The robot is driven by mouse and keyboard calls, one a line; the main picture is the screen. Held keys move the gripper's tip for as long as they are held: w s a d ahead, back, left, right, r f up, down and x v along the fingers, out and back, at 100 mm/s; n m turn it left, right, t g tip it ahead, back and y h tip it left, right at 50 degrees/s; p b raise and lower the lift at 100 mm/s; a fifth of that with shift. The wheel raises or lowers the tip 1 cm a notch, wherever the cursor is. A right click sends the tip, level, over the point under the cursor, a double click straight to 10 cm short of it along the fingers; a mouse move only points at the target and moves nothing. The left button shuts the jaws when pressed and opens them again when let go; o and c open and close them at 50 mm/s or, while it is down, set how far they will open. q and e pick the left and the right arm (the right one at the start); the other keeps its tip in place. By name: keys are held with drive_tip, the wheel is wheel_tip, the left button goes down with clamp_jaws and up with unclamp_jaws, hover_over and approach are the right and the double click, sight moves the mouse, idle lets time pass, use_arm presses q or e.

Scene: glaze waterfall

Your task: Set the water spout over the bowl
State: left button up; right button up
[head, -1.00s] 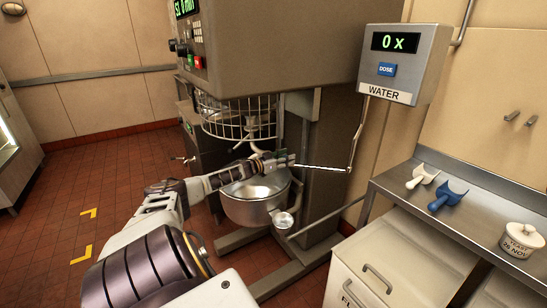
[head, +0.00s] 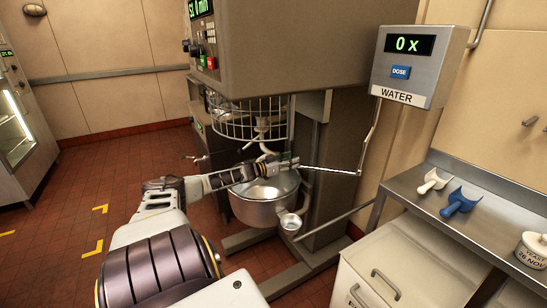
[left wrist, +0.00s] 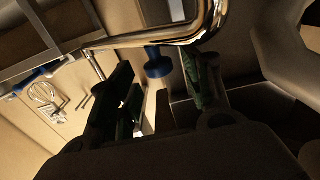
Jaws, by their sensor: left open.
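The water spout (head: 330,169) is a thin bright pipe. It comes down from the water unit (head: 414,62) and runs left to the space above the bowl's right side. The steel bowl (head: 257,212) stands under the mixer. My left gripper (head: 288,162) is open at the left end of the spout, above the bowl's rear rim; I cannot tell if it touches the pipe. In the left wrist view, its dark fingers (left wrist: 155,75) are apart, with a curved chrome tube (left wrist: 200,32) beyond them and a blue knob-like part (left wrist: 157,66) between them. My right gripper is not in view.
The mixer's wire guard (head: 238,122) hangs just above my left gripper, and its column stands behind. A steel counter (head: 410,202) with a white scoop (head: 433,181), a blue scoop (head: 460,202) and a yeast pot (head: 533,250) is at right. Floor at left is clear.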

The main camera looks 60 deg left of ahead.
use_arm(q)
drive_tip(key=shift+s+a, duration=0.1)
drive_tip(key=shift+s, duration=1.8)
drive_tip(key=shift+s, duration=0.15)
drive_tip(key=shift+s+a, duration=0.15)
drive_tip(key=shift+s, duration=2.05)
drive_tip(key=shift+s, duration=0.15)
drive_tip(key=shift+c, duration=0.3)
